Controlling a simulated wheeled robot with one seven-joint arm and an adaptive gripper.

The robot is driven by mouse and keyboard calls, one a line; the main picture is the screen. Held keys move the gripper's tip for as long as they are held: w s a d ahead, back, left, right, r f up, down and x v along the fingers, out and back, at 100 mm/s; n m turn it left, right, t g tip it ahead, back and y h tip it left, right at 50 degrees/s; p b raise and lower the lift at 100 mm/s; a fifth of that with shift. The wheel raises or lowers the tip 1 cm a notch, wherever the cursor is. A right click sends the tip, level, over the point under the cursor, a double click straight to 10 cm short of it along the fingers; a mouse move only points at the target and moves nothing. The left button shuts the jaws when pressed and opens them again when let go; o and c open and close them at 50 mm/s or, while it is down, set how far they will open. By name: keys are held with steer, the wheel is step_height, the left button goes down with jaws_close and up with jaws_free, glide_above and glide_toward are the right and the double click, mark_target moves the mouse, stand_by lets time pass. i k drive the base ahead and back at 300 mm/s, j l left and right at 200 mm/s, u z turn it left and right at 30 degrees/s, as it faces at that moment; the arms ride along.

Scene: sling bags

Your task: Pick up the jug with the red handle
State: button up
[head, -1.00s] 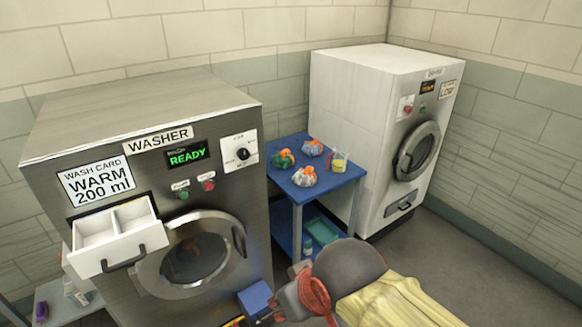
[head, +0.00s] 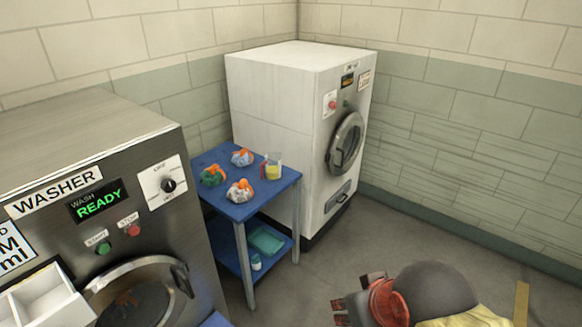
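A small clear jug (head: 272,166) with yellow liquid in its lower part stands upright on the top of a blue table. A reddish strip shows on its left side; the handle is too small to make out clearly. My gripper (head: 341,311) is low at the bottom of the head view, right of the table and well apart from the jug. Its reddish fingertips look spread apart, with nothing visible between them.
Several tied bags with orange tops (head: 240,191) sit on the blue table (head: 215,160) beside the jug. A teal tray and a small bottle are on its lower shelf. The white dryer (head: 275,100) stands behind; the washer (head: 150,150) with an open drawer is at left. Floor is clear at right.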

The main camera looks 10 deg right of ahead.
mark_target(272, 162)
steer(key=i+l+u, duration=0.25)
steer(key=i+l, duration=0.3)
steer(key=i+l+u, duration=0.25)
steer(key=i+l, duration=0.4)
steer(key=i+l+u, duration=0.2)
steer(key=i+l, duration=0.4)
steer(key=l, duration=0.2)
